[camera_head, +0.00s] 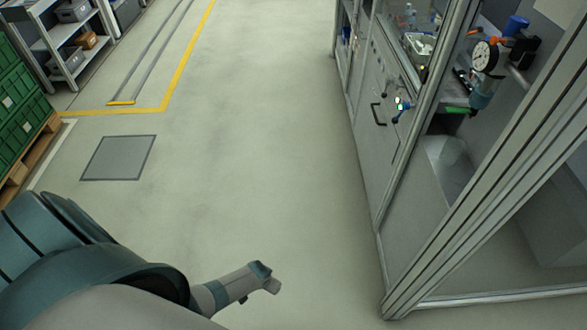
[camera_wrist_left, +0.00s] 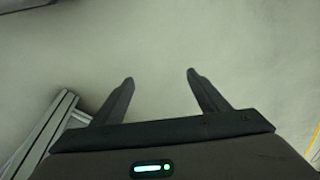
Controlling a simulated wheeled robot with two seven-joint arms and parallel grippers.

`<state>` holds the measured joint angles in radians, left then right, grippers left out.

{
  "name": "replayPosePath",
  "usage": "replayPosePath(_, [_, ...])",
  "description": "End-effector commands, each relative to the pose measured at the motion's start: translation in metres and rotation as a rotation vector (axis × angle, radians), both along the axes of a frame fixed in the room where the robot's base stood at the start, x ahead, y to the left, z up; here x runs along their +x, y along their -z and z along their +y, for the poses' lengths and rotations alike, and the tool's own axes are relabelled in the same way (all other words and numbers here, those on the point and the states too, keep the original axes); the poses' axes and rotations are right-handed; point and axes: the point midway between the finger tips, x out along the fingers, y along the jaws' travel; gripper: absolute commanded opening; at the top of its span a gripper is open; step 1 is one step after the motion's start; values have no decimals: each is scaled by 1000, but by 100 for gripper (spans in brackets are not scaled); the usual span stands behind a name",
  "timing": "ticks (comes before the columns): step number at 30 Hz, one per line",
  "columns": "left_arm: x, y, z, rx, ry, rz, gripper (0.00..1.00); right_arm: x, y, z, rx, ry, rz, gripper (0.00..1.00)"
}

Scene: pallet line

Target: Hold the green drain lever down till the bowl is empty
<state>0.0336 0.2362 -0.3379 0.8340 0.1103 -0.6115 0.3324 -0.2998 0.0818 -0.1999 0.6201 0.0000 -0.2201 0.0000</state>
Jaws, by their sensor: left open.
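The green drain lever (camera_head: 455,110) is small at the upper right in the head view. It lies about level below a pressure gauge (camera_head: 485,56), inside the framed machine bay. The bowl (camera_head: 481,96) is a bluish, see-through cup under the gauge; its liquid level is too small to tell. My left gripper (camera_wrist_left: 160,77) is open and empty in the left wrist view, with its two dark fingers apart over bare floor. In the head view my left arm reaches in from the lower left, well away from the lever. My right gripper is not in view.
A metal frame post (camera_head: 487,170) stands in front of the bay at the right. Grey cabinet doors (camera_head: 380,110) with handles lie left of it. Green crates (camera_head: 18,105) on a pallet and shelves (camera_head: 62,45) stand at the far left. The middle floor is clear.

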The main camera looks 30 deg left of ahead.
Motion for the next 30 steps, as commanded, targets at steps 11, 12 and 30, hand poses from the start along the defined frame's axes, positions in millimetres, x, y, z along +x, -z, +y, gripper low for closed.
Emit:
replayPosePath(11, [-284,80,-71,-50,237,132,68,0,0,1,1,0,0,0])
replayPosePath(12, [-298,81,-74,-53,250,137,68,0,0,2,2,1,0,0])
replayPosePath(30, [-324,83,-82,-59,274,144,31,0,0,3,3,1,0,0])
